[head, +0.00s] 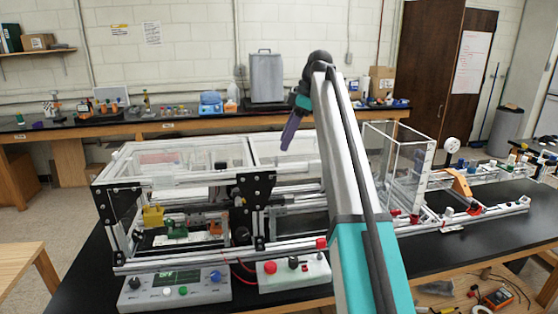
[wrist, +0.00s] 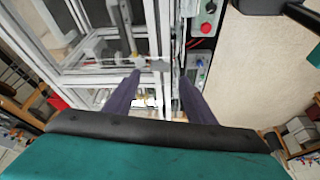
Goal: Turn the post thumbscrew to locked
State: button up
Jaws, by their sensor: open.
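The aluminium extrusion frame (head: 290,248) stands on the black bench, with clear panels on its left part. My gripper (head: 287,146) is raised above and behind the frame's front rail, pointing down. In the wrist view its two dark purple fingers (wrist: 160,76) are apart with nothing between them. Frame rails show beyond them. My arm hides part of the frame's middle.
A control box with a red button (head: 270,267) and a grey console (head: 174,290) sit in front of the frame. A clear upright panel box (head: 398,160) stands right of my arm. An orange bracket (head: 461,183) is farther right.

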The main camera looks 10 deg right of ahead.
aim_at(277, 158)
jog(key=b+x, duration=0.1)
jog(key=x, duration=0.2)
jog(key=shift+f, duration=0.15)
jog(key=shift+x, duration=1.5)
jog(key=shift+a, duration=0.1)
jog(key=c, duration=1)
jog(key=shift+c, duration=0.2)
